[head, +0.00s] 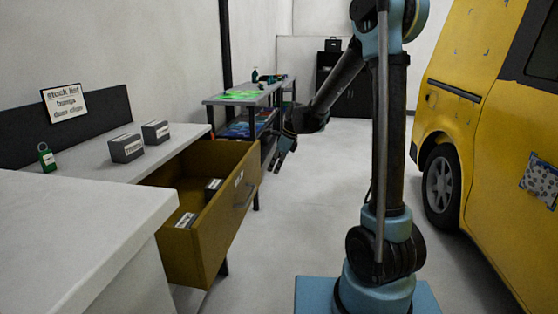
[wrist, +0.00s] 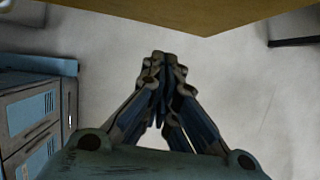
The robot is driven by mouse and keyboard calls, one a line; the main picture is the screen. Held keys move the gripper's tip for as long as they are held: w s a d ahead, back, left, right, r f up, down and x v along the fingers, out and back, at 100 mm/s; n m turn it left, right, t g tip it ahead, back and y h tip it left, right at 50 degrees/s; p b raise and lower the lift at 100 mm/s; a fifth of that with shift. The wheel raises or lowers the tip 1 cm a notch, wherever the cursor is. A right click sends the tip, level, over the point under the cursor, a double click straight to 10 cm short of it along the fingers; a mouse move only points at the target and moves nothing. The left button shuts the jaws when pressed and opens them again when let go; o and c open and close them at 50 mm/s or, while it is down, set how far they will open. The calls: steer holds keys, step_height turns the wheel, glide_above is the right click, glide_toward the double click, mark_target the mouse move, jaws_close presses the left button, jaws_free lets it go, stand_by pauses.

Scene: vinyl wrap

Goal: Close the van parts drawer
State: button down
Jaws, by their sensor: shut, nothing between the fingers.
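The van parts drawer (head: 214,219) is a yellow-brown wooden drawer pulled well out of the grey-topped bench on the left in the head view. Its front carries a bar handle (head: 244,193) and a small white label. Two small labelled boxes lie inside it. My gripper (head: 281,158) is in the air beyond the drawer's far front corner, apart from it. In the wrist view my gripper (wrist: 165,62) has its fingertips together with nothing between them. A wooden edge, likely the drawer (wrist: 205,14), shows at the top of the wrist view.
A second workbench (head: 245,95) stands behind. A yellow van (head: 490,130) is on the right. The floor (head: 300,220) before the drawer is clear.

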steer(key=a, duration=0.4)
steer(key=shift+w+f, duration=0.1)
steer(key=shift+w, duration=0.05)
